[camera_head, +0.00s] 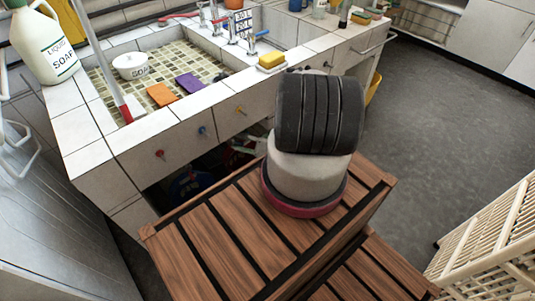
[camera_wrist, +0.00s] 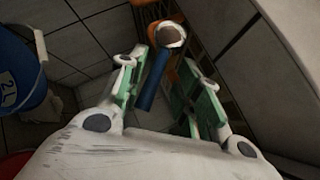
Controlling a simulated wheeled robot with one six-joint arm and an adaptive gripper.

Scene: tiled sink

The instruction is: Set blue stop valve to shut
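In the wrist view a blue lever handle (camera_wrist: 154,78), which looks like the blue stop valve, slants up to a round whitish-and-brown end (camera_wrist: 172,35). My gripper (camera_wrist: 163,62) is open, with a green-padded finger on each side of the lever. The lever shows in the gap, closer to the left finger. I cannot tell whether they touch or how deep the lever sits. The valve is not clearly seen in the head view, where the space under the sink is dark.
A blue bucket (camera_wrist: 20,75) stands left in the wrist view, with a tiled wall (camera_wrist: 280,90) right. In the head view the tiled sink front (camera_head: 130,155) carries red (camera_head: 160,153), blue (camera_head: 203,131) and yellow (camera_head: 241,110) knobs. Open floor (camera_head: 430,110) lies right.

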